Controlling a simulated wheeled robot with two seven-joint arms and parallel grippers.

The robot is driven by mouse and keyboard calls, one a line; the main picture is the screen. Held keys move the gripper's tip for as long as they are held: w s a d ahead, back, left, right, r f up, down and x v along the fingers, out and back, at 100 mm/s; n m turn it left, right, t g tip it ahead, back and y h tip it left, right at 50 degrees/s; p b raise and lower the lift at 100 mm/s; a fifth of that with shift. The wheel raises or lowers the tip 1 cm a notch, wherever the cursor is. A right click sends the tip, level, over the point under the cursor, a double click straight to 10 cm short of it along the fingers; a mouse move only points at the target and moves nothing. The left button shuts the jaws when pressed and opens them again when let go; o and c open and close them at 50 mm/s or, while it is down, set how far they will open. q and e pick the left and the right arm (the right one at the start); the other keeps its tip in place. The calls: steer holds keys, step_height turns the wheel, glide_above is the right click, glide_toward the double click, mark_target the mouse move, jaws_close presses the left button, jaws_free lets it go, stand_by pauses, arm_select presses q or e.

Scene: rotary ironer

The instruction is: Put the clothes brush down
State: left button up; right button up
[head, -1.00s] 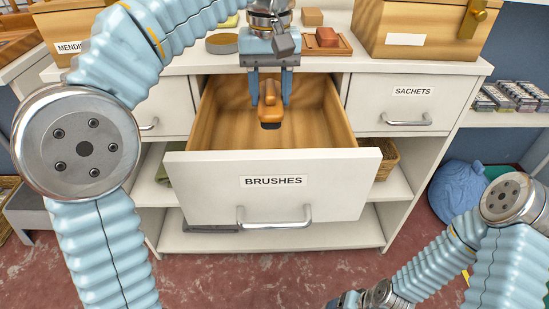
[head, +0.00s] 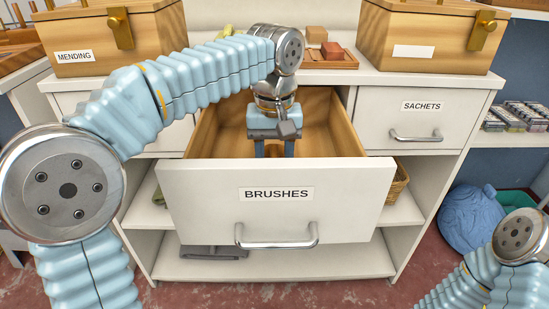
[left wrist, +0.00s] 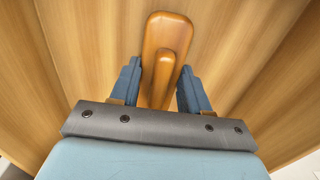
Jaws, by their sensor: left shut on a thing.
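The clothes brush (left wrist: 165,35) has an orange-brown wooden back and handle. In the left wrist view it is between the fingers of my left gripper (left wrist: 158,90), which is shut on it. In the head view my left gripper (head: 274,150) reaches down into the open drawer labelled BRUSHES (head: 215,195). The drawer's front panel hides the fingertips and the brush there. The drawer's wooden inside fills the left wrist view around the brush. I cannot tell whether the brush touches the drawer floor. My right gripper is out of view.
The shut SACHETS drawer (head: 415,120) is to the right. The MENDING box (head: 110,38) and another wooden box (head: 430,35) stand on the top, with a small tray (head: 328,58) between them. A blue bundle (head: 470,215) lies at the right.

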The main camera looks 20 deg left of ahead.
mark_target(275, 154)
arm_select(q)
steer(key=o, duration=1.2)
step_height(275, 154, up, 12)
steer(key=p, duration=0.4)
steer(key=shift+r, duration=0.1)
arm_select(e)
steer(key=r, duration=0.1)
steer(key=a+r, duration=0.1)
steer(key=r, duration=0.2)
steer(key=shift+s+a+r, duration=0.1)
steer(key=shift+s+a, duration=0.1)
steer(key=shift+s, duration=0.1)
arm_select(q)
steer(key=shift+s, duration=0.1)
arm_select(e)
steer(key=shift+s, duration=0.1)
